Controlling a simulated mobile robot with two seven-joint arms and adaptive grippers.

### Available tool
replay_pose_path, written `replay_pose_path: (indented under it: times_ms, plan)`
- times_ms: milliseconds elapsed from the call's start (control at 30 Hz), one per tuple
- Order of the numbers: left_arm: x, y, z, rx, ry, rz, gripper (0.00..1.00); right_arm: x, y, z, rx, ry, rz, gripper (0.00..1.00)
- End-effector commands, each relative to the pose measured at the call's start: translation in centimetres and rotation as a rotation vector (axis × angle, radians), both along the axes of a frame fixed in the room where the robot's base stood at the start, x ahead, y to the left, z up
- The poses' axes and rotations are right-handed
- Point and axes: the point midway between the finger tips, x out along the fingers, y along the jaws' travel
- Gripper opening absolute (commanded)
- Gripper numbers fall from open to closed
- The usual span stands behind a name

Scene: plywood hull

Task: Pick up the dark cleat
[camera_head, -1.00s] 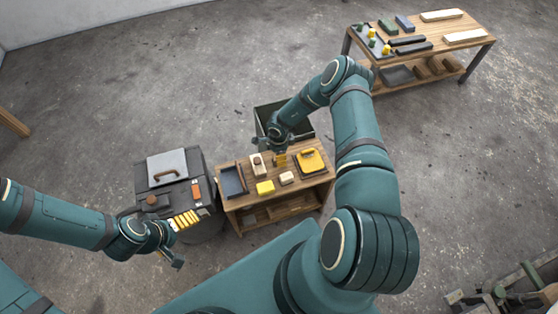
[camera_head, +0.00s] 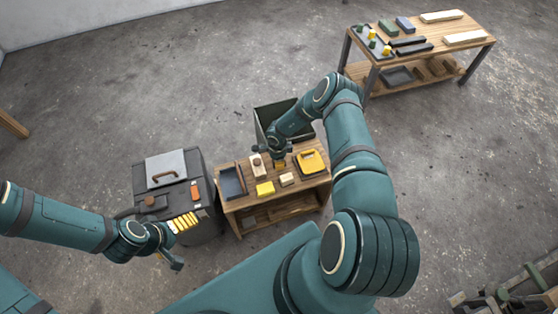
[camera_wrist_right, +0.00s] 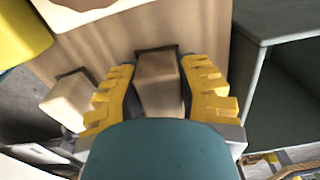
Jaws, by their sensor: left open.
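A brown wooden block, which looks like the dark cleat (camera_wrist_right: 159,84), stands between the yellow fingers of my right gripper (camera_wrist_right: 159,78) in the right wrist view. It is darker than the pale block (camera_wrist_right: 68,103) beside it. Narrow gaps seem to show between fingers and block, so the gripper looks open around it. In the head view the right gripper (camera_head: 280,164) is low over the small wooden table (camera_head: 240,203), and its hand hides the cleat. My left gripper (camera_head: 174,262) is open and empty, in front of the grey toolbox cart.
The toolbox cart (camera_head: 150,208) is on the left. A workbench (camera_head: 480,48) stands far right.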

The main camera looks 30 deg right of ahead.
Motion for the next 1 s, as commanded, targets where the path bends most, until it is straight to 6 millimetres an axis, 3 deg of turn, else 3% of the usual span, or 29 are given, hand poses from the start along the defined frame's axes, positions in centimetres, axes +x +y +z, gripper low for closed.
replay_pose_path:
  times_ms: [433, 800, 1000]
  plan:
    - [0.0, 0.0, 0.2, 0.0, 0.001, 0.0, 1.0, 0.0, 0.0, 0.5, 0.0, 0.0, 0.0, 0.0]
    - [-0.4, -0.1, 2.0, -0.001, 0.009, -0.002, 1.0, 0.0, 0.0, 7.3, 0.0, -0.001, 0.001, 0.0]
    - [-0.5, -0.1, 2.5, -0.003, 0.012, -0.002, 1.0, -0.1, 0.0, 9.5, 0.001, 0.001, 0.001, 0.0]
